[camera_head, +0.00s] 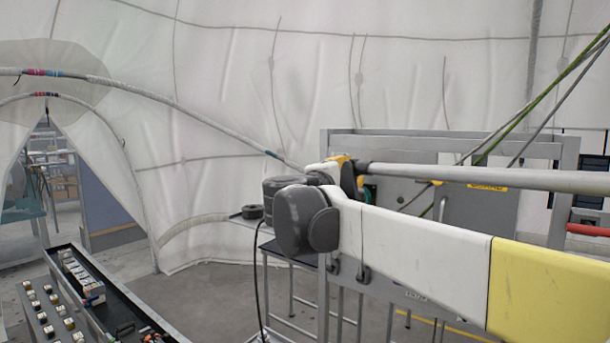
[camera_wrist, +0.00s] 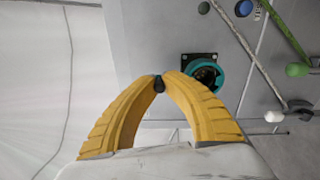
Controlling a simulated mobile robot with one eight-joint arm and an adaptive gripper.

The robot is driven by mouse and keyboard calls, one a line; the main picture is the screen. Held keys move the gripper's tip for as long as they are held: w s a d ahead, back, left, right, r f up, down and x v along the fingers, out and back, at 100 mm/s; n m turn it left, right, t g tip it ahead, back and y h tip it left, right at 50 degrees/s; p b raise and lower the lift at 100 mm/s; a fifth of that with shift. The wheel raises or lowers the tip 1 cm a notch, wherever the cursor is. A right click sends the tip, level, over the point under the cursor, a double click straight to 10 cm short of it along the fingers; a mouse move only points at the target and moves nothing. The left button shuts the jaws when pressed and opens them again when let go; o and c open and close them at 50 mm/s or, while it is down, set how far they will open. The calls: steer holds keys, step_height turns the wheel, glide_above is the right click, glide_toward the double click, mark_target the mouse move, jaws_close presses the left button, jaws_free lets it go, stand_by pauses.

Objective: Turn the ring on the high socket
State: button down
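The socket with a teal ring (camera_wrist: 221,76) is on the grey panel in the wrist view. It has a dark square flange and a dark round centre, and part of it is hidden behind the right finger. In the head view a bit of teal (camera_head: 370,193) shows beside my gripper (camera_head: 343,163). In the wrist view the yellow fingers of my gripper (camera_wrist: 160,80) curve together, their tips almost meeting around a small dark piece that I cannot identify. The tips are left of the ring, apart from it in the picture. The fingers are not around the ring.
The grey panel (camera_wrist: 160,40) carries a blue knob (camera_wrist: 243,8), a green-ended rod (camera_wrist: 297,70) and a white-ended rod (camera_wrist: 275,116) on the right. A metal frame (camera_head: 440,145) surrounds the cabinet. A long console (camera_head: 100,295) stands at lower left. White tent fabric (camera_head: 240,80) lies behind.

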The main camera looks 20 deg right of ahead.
stand_by(0.4)
steer(key=c, duration=1.7)
jaws_free()
steer(key=shift+c, duration=0.2)
steer(key=v, duration=1.2)
steer(key=shift+d+f, duration=0.15)
steer(key=s+d+f+m+g+y+b, duration=0.1)
steer(key=s+f+y+b, duration=0.15)
steer(key=f+b, duration=0.65)
steer(key=s+d+f+m+g+y+b, duration=0.1)
steer(key=s+f+y+b, duration=0.2)
steer(key=f, duration=1.2)
steer(key=s+d+f+m+g+y+b, duration=0.1)
steer(key=s+f+b, duration=0.4)
steer(key=f, duration=0.8)
steer(key=s+a+f+m+y+b, duration=0.2)
steer(key=f+b, duration=0.5)
steer(key=f, duration=0.5)
steer(key=s+a+f+m+y+b, duration=0.1)
steer(key=s+a+f+y+b, duration=0.2)
steer(key=f, duration=1)
steer(key=s+a+f+m+y+b, duration=0.2)
steer(key=s+a+f+b, duration=0.3)
steer(key=f+b, duration=0.6)
steer(key=shift+s+a+f+m+y, duration=0.3)
steer(key=shift+f+y, duration=0.4)
steer(key=shift+y, duration=0.15)
